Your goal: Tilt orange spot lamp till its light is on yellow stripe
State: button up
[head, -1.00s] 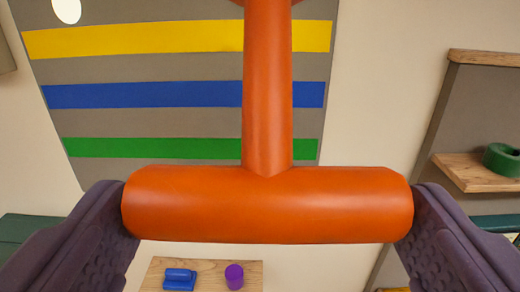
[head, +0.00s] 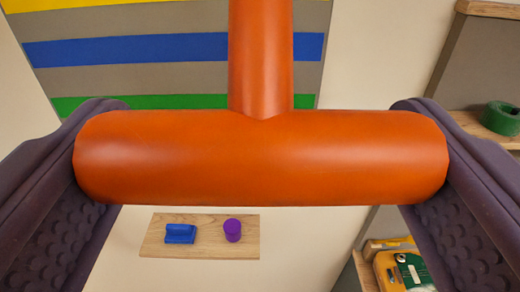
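The orange spot lamp's crossbar handle (head: 260,160) fills the middle of the head view. Its stem (head: 260,60) runs up out of the picture, so the lamp head is hidden. My gripper (head: 260,158) has a dark purple finger at each end of the bar. Both pads meet the bar's ends, and it looks shut on it. The yellow stripe (head: 100,4) shows only as a strip at the top edge of the grey wall panel (head: 130,76). The lamp's light spot is not in view.
Blue (head: 130,50) and green (head: 140,101) stripes lie below the yellow one. A wooden shelf (head: 205,249) below the bar holds a blue object (head: 180,233) and a purple cylinder (head: 232,231). At right are a green ring (head: 501,118) on a shelf and a yellow-green case (head: 405,272).

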jog(key=shift+s+r, duration=0.5)
jog(key=shift+r, duration=0.05)
jog(key=o, duration=1.1)
jog(key=shift+o, duration=0.2)
jog(key=s+b, duration=0.2)
jog(key=s, duration=0.6)
jog(key=shift+s, duration=0.15)
jog(key=s+f+g+b, duration=0.1)
jog(key=s+f+b, duration=0.2)
jog(key=f+b, duration=0.7)
jog(key=s+f+g+b, duration=0.1)
jog(key=s+f+b, duration=0.2)
jog(key=f+b, duration=0.7)
jog(key=b, duration=0.9)
jog(key=shift+s+f, duration=0.15)
jog(key=shift+f, duration=0.1)
